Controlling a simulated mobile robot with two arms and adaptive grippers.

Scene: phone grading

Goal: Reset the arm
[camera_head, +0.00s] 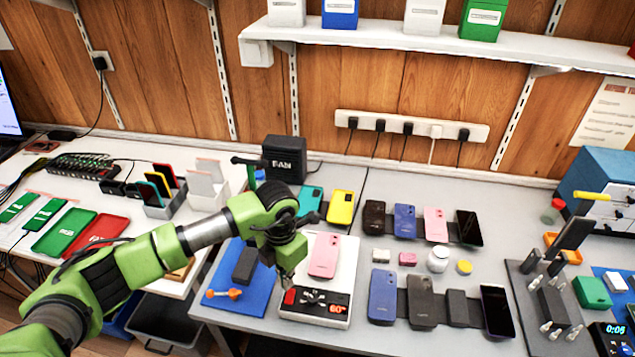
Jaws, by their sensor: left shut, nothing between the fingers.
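My left arm is green and grey and reaches in from the left in the head view. Its gripper (287,279) points down, shut and empty, over the left edge of a white heating station (341,262). A pink phone (325,256) lies on that station, just right of the gripper. The station has a dark front panel with a red "60°" readout (337,309). The wrist hides part of the table behind it. My right gripper is not in view.
A blue mat (231,303) with a dark block and an orange tool lies left of the station. Rows of phones, such as a blue one (383,296), lie to the right. A black FAKI box (285,160) stands behind. A phone stand (552,287) stands at right.

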